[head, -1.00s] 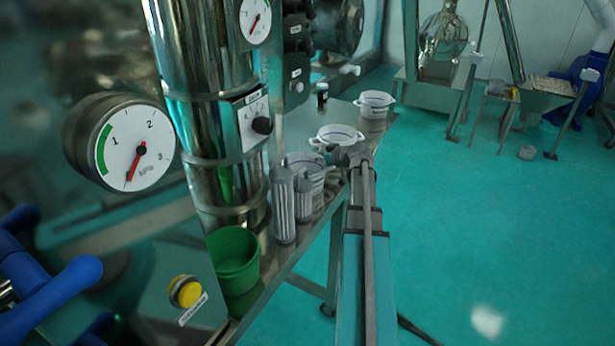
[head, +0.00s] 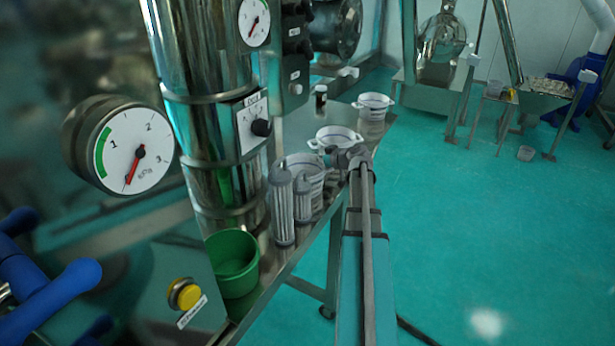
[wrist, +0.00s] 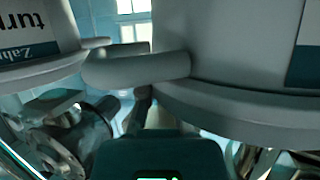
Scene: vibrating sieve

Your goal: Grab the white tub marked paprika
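Three white tubs with side handles stand along the steel table in the head view: a far tub (head: 374,106), a middle tub (head: 336,140) and a near tub (head: 310,172). No paprika label is legible on them. My gripper (head: 347,156) is beside the middle and near tubs, small and partly merged with them. In the wrist view, a tub at upper left (wrist: 40,72) has an upside-down label starting "turm". A larger tub (wrist: 225,60) fills the right, with only a dark label edge showing. A grey handle lug (wrist: 135,69) lies between them. The fingers cannot be made out.
A green bucket (head: 233,262) is nearer on the table. A small dark jar (head: 321,95) stands behind the tubs. A steel column (head: 205,90) with gauges borders the left. Open floor lies right.

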